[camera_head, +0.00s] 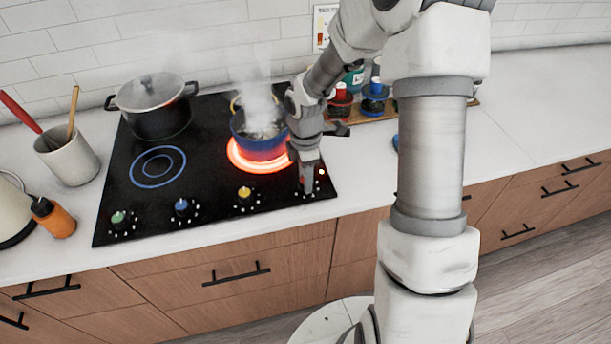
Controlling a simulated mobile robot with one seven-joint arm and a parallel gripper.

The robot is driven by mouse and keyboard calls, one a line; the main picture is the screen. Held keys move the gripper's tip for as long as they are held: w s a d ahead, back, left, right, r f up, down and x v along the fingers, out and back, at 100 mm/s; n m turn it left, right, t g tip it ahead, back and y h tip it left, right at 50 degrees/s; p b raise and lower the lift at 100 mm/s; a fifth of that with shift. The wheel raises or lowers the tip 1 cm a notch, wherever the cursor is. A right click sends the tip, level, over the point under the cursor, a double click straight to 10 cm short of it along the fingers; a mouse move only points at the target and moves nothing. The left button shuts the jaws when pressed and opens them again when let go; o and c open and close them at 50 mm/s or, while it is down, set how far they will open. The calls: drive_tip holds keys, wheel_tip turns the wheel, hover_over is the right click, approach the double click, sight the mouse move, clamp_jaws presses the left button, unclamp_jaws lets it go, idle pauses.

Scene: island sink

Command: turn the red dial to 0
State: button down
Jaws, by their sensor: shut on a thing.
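My gripper (307,186) points down at the front right corner of the black cooktop (215,200). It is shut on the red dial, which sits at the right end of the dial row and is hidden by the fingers. A small red spot shows just right of the fingers; I cannot tell whether it belongs to the dial. The dial's setting cannot be read.
Green (119,218), blue (183,206) and yellow (244,194) dials line the cooktop's front edge. A large lidded pot (155,110) stands at the back left. A utensil cup (68,158) and orange bottle (54,219) stand left. The right counter (520,110) is mostly clear.

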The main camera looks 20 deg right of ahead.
drive_tip(key=shift+c, duration=2.2)
unclamp_jaws()
drive_tip(key=shift+r, duration=0.1)
wheel_tip(320, 180, up, 17)
drive_tip(key=p, duration=0.1)
drive_tip(key=shift+r+p, duration=0.15)
drive_tip(key=shift+p, duration=0.15)
drive_tip(key=s+r+m+t, duration=0.2)
drive_tip(key=s+r+m, duration=0.3)
drive_tip(key=s+m, duration=0.4)
drive_tip(key=s+r+m+t, duration=0.3)
drive_tip(key=s+r+m, duration=0.2)
drive_tip(key=s+m, duration=0.4)
drive_tip(key=s, duration=0.2)
drive_tip(key=shift+s+t, duration=0.3)
